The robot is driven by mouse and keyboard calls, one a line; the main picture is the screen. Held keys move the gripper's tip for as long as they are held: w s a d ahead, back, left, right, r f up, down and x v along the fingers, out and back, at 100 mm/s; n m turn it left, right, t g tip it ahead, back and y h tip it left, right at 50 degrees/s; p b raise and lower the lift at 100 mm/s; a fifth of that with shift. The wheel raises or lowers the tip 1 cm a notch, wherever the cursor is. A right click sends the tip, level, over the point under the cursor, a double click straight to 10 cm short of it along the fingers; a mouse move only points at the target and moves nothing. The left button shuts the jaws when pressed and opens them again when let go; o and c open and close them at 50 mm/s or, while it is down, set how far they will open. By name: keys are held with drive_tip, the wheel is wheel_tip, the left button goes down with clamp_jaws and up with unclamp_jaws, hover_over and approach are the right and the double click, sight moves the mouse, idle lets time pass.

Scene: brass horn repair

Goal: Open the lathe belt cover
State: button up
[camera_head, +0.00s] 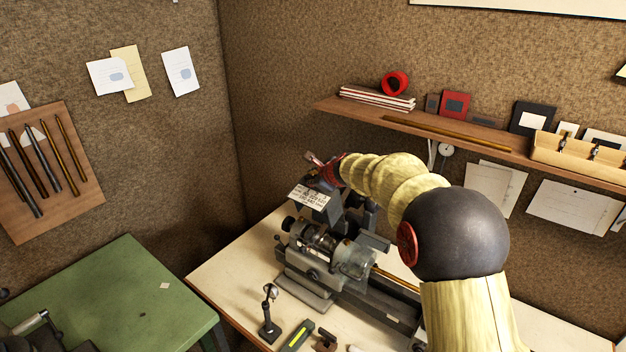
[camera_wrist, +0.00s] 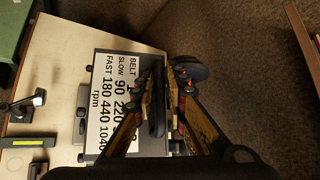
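The lathe (camera_head: 318,250) stands on the pale bench. Its belt cover (camera_head: 315,197), a dark box with a white speed label, is at the far left end of the lathe, above the headstock. In the wrist view the belt cover's label (camera_wrist: 112,95) reads BELT, SLOW, FAST and rpm, partly hidden by a finger. My gripper (camera_head: 322,168) is at the cover's far edge. In the wrist view my gripper (camera_wrist: 167,72) has its fingers apart, either side of a dark bar (camera_wrist: 157,112). The bar lies close to the left finger; a narrow gap shows on the right. Firm contact cannot be told.
A small stand (camera_head: 269,312) and a green-yellow level (camera_head: 298,336) are on the bench in front of the lathe. A green table (camera_head: 120,290) stands at left. A wooden shelf (camera_head: 420,130) runs along the wall behind my arm.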

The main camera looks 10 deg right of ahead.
drive_tip(key=shift+o, duration=1.2)
drive_tip(key=shift+s+r, duration=0.1)
drive_tip(key=v, duration=1.1)
drive_tip(key=shift+s+r, duration=0.25)
drive_tip(key=shift+s, duration=0.05)
drive_tip(key=shift+d, duration=0.1)
